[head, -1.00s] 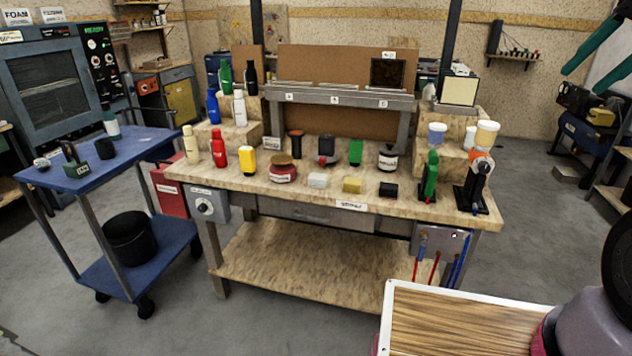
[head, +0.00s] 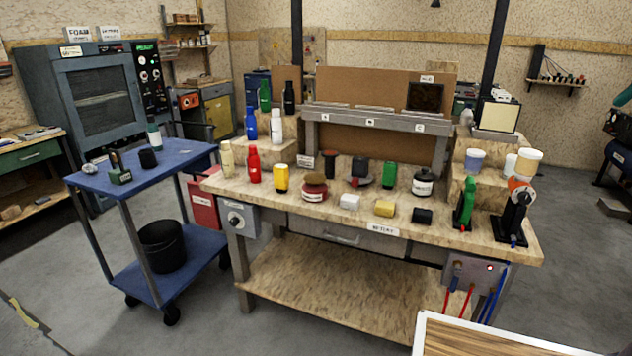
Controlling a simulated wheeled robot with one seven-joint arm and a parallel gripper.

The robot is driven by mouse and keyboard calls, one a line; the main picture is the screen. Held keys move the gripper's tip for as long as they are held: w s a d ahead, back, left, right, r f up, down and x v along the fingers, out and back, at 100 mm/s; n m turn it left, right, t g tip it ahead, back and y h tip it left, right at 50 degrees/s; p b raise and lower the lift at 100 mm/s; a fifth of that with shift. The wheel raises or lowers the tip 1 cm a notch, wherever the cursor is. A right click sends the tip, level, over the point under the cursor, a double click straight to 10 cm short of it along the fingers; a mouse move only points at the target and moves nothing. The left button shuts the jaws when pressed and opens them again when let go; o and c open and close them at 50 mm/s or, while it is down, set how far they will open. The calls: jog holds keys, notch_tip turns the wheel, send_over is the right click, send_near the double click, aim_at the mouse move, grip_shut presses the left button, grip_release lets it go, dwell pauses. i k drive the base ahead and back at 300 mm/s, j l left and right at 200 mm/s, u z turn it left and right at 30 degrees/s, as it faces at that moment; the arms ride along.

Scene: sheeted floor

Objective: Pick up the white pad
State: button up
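Nothing covers the white pad. My gripper is not in view.
A blue cart (head: 195,154) with a black bucket (head: 162,245) stands left of the bench. Bottles and a green tool (head: 465,204) stand around the pads. A wood-topped surface with a white edge (head: 440,336) is at the lower right. Grey floor lies open before the bench.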

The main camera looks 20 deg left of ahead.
aim_at(348, 200)
jog(key=i+j+u, duration=0.3)
jog(key=j, duration=0.2)
jog(key=i+j+u, duration=0.3)
jog(key=i+j, duration=0.05)
jog(key=j, duration=0.15)
